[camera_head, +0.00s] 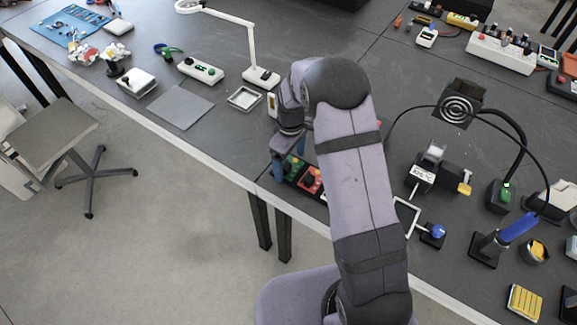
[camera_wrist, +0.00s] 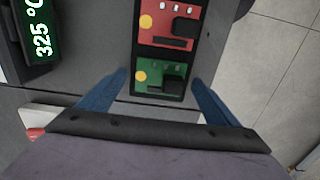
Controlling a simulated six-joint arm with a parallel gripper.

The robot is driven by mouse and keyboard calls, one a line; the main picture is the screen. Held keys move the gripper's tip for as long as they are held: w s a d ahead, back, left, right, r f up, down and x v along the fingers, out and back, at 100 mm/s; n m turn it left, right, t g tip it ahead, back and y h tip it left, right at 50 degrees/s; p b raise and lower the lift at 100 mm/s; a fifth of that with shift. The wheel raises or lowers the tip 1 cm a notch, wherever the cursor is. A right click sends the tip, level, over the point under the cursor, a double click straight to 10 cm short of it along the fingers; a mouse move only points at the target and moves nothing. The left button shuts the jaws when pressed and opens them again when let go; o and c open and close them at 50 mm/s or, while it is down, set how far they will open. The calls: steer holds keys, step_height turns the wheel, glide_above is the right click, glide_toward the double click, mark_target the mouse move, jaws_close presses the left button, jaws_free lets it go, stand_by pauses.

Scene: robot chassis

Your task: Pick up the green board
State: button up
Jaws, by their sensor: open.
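The green board (camera_wrist: 160,77) lies in a black tray (camera_wrist: 160,97), with a yellow round part and a dark block on it. In the wrist view my gripper (camera_wrist: 158,76) is open, its blue fingers on either side of the green board and apart from it. A red board (camera_wrist: 168,25) lies beside the green one in the same tray. In the head view my gripper (camera_head: 278,168) is over the table's front edge at the tray, and the green board (camera_head: 292,168) is partly hidden by my arm.
A display reading 325 °C (camera_wrist: 40,28) stands left of the tray in the wrist view. In the head view a soldering iron (camera_head: 517,228), a fan (camera_head: 459,108) and a white frame (camera_head: 405,215) lie right of my arm. A grey mat (camera_head: 180,107) is left.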

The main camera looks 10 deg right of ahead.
steer(key=c, duration=1.1)
steer(key=shift+c, duration=0.2)
step_height(320, 180, up, 10)
steer(key=b, duration=0.2)
